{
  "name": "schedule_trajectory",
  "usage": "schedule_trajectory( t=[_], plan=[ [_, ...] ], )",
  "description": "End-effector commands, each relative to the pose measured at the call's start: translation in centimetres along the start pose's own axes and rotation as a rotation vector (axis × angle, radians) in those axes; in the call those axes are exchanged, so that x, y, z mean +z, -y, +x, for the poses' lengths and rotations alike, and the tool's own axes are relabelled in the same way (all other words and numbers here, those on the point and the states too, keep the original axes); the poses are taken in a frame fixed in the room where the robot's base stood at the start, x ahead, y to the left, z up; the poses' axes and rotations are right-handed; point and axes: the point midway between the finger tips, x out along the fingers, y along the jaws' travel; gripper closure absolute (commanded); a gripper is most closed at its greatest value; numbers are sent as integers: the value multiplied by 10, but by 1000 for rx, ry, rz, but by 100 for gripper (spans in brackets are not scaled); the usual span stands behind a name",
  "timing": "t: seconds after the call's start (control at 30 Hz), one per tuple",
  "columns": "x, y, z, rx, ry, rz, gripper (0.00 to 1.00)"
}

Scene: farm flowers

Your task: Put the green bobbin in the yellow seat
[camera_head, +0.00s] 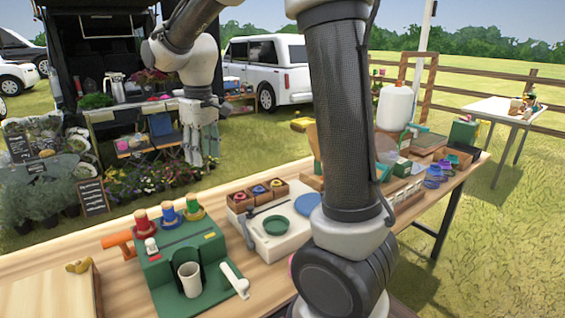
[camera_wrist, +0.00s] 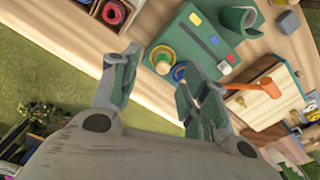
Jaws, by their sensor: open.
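A green stand (camera_head: 180,255) on the wooden table bears a row of red (camera_head: 141,218), blue (camera_head: 167,212) and yellow-and-green (camera_head: 193,210) round pieces along its back. In the wrist view, a green round piece with a yellow ring (camera_wrist: 162,59) shows between my fingers, beside a blue one (camera_wrist: 178,73). I take these to be the green bobbin and yellow seat, but cannot tell how they fit together. My gripper (camera_head: 202,160) is open and empty, fingers down, above the row and apart from it. It also shows in the wrist view (camera_wrist: 157,88).
A white cup (camera_head: 190,280) stands at the front of the green stand. An orange handle (camera_head: 118,240) sticks out on its left. To the right are a compartmented wooden box (camera_head: 258,194) with coloured rings and a pale unit with a green dish (camera_head: 275,225). A wooden board (camera_head: 55,295) lies front left.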

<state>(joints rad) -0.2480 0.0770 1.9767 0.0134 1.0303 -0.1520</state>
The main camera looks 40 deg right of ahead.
Motion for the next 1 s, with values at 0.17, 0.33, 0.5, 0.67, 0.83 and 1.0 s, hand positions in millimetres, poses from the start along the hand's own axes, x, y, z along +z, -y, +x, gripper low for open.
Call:
schedule_trajectory(
  t=[0.17, 0.33, 0.5, 0.67, 0.83, 1.0],
  plan=[
    [90, -17, -44, 26, -106, 128, 55],
    [173, -20, -57, 52, -199, 246, 55],
    [233, -15, -52, 74, -272, 338, 55],
    [259, -12, -44, 85, -307, 381, 55],
    [264, -11, -42, 87, -314, 391, 55],
    [263, -11, -43, 86, -313, 389, 55]
  ],
)
